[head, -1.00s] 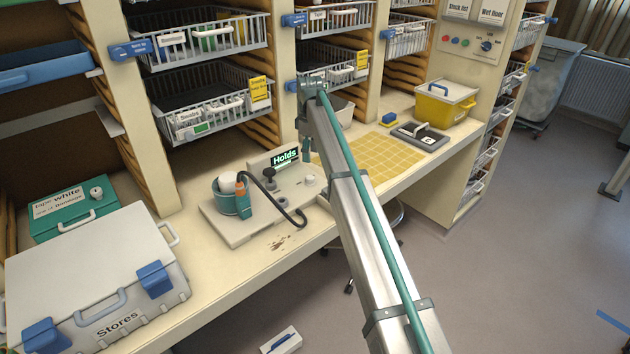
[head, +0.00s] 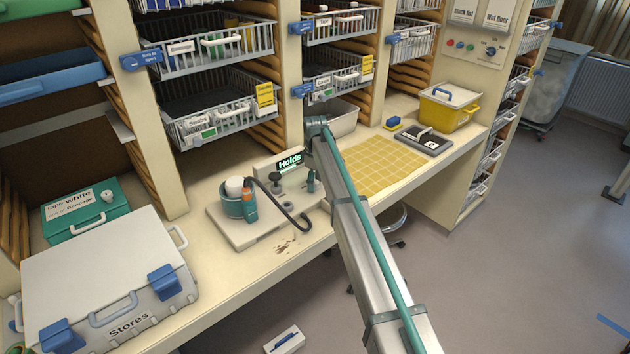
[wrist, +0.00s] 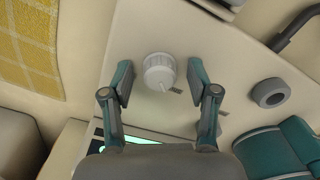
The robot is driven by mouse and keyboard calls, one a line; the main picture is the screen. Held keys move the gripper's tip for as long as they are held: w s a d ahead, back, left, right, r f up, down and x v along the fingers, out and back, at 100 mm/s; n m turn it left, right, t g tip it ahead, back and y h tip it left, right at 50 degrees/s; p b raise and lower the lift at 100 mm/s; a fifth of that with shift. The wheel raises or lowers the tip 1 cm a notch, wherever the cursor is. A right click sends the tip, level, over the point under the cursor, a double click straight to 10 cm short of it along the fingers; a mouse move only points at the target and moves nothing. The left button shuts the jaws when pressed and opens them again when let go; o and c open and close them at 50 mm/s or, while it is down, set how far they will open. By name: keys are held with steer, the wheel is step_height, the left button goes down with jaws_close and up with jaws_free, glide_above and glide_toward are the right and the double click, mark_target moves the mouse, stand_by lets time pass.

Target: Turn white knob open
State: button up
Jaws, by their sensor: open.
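The white knob (wrist: 159,72) is a ribbed round cap on the pale panel of the bench unit (wrist: 215,50), with a small grey tab beside its rim. In the wrist view, my gripper (wrist: 160,77) is open with one teal-and-grey finger on each side of the knob. Gaps show on both sides, so neither finger visibly touches it. In the head view, my gripper (head: 312,182) is a small teal shape at the right end of the unit, and the knob is hidden there.
A lit "Holds" display (head: 290,162) stands behind the knob. A dark knob (head: 275,178), black hose (head: 295,215) and teal cup (head: 232,207) are to the left. A yellow grid mat (head: 383,163) lies to the right. Wire baskets hang above.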

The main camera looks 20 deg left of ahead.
jaws_close()
steer(key=shift+m, duration=0.3)
steer(key=m+b, duration=0.2)
steer(key=m, duration=0.1)
steer(key=shift+m, duration=0.3)
steer(key=m+b, duration=0.1)
steer(key=m, duration=0.3)
steer(key=shift+b, duration=0.4)
steer(key=m+b, duration=0.1)
steer(key=m, duration=0.4)
steer(key=shift+a, duration=0.1)
steer(key=m+b, duration=0.1)
steer(key=m, duration=0.3)
steer(key=shift+m, duration=0.4)
